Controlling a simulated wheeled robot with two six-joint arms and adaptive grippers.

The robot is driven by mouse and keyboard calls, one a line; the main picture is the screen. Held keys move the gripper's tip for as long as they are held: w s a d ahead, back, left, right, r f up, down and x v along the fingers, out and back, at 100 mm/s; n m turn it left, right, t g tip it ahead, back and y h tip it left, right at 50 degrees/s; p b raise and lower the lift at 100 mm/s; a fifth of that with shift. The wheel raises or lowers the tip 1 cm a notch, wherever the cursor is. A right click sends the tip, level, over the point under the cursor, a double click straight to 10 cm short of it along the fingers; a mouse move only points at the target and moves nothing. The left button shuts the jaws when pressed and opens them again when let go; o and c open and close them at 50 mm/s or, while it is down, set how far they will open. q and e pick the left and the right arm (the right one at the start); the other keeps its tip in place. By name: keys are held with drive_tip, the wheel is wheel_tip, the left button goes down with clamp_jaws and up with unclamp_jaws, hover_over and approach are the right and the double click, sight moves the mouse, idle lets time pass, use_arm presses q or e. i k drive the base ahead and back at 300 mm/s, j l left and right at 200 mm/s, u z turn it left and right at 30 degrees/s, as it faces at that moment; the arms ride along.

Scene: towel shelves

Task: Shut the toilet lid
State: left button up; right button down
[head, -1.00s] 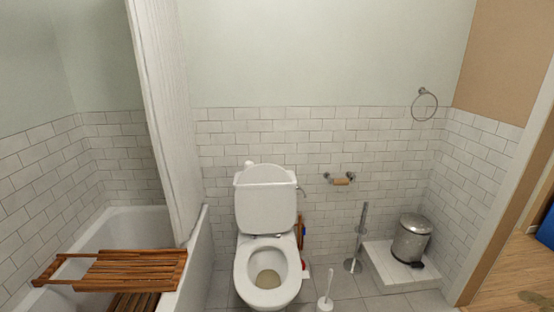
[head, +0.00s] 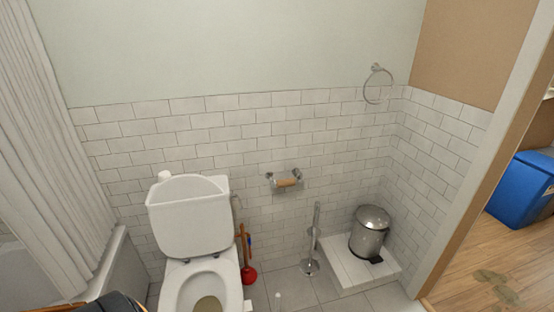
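The white toilet (head: 233,283) stands against the tiled wall, left of the middle in the head view. Its lid (head: 190,228) is raised and stands upright over the back of the bowl. The bowl opening shows at the bottom edge, and its front is cut off. A dark rounded part at the bottom left looks like my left arm, left of the bowl and apart from the lid. No fingertips of either gripper show.
A red plunger (head: 249,275) stands right of the toilet. A toilet brush stand (head: 311,266) and a metal bin (head: 370,232) on a tiled step are further right. The bathtub (head: 100,268) and curtain (head: 42,150) are left. A doorway opens at right.

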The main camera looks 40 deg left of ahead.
sight(190, 215)
drive_tip(key=i+l+z, duration=0.15)
drive_tip(key=i, duration=0.4)
drive_tip(key=i+l+z, duration=0.15)
drive_tip(key=i, duration=0.4)
drive_tip(key=i+u, duration=0.1)
drive_tip(key=u, duration=0.35)
drive_tip(key=i+l+u, duration=0.1)
drive_tip(key=u, duration=0.3)
drive_tip(key=i+l+u, duration=0.1)
drive_tip(key=u, duration=0.35)
drive_tip(key=i+l+u, duration=0.1)
drive_tip(key=u, duration=0.35)
drive_tip(key=l+u, duration=0.2)
drive_tip(key=u, duration=0.2)
drive_tip(key=i, duration=0.05)
